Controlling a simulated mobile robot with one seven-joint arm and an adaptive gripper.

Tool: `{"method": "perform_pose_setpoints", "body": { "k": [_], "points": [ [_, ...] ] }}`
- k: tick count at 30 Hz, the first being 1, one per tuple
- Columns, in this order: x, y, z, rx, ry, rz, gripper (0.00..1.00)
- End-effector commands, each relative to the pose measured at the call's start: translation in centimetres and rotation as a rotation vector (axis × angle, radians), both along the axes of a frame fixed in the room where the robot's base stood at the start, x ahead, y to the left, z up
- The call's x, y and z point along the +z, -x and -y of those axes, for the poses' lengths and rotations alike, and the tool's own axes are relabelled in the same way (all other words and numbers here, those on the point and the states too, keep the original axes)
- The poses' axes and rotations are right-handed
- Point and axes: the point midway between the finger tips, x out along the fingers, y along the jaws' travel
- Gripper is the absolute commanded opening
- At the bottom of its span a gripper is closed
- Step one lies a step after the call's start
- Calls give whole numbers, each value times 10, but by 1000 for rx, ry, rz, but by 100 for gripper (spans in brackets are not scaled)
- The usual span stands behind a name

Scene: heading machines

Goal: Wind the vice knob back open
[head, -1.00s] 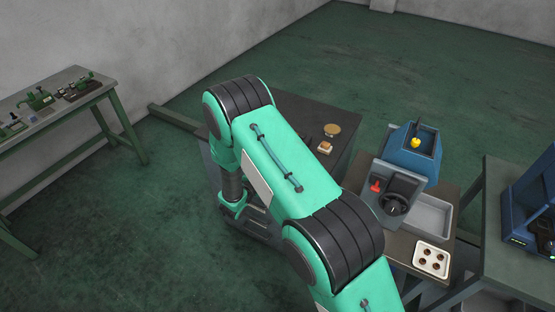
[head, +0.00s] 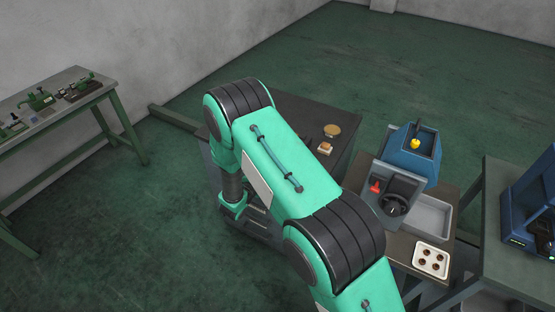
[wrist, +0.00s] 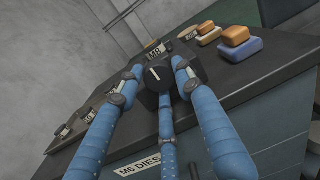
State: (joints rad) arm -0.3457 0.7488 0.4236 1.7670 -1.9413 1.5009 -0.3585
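The black round knob (wrist: 155,74) with a white line on its face shows in the wrist view, at the front of a dark block labelled M8 (wrist: 154,52). My gripper (wrist: 160,80) has three blue fingers around the knob: one on the left, one on the right, one below. The fingertips are very close to its rim; I cannot tell whether they press on it. The white line stands near upright, tilted slightly left. In the head view my own green arm hides the gripper and the knob.
The dark bench (head: 292,110) carries an orange-topped block (head: 325,147) and a round tan piece (head: 332,130). To the right stand a grey machine with a black handwheel (head: 394,204), a red lever (head: 375,186), a grey tray (head: 429,215) and a white dish (head: 431,258).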

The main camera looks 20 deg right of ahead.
Motion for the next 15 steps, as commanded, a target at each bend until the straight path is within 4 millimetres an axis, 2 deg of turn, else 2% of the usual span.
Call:
{"method": "perform_pose_setpoints", "body": {
  "k": [1,2,15],
  "points": [
    [-4,2,1,-1,0,-6,47],
    [-4,2,1,-1,1,-6,51],
    [-1,3,-3,1,0,-2,51]
  ]
}}
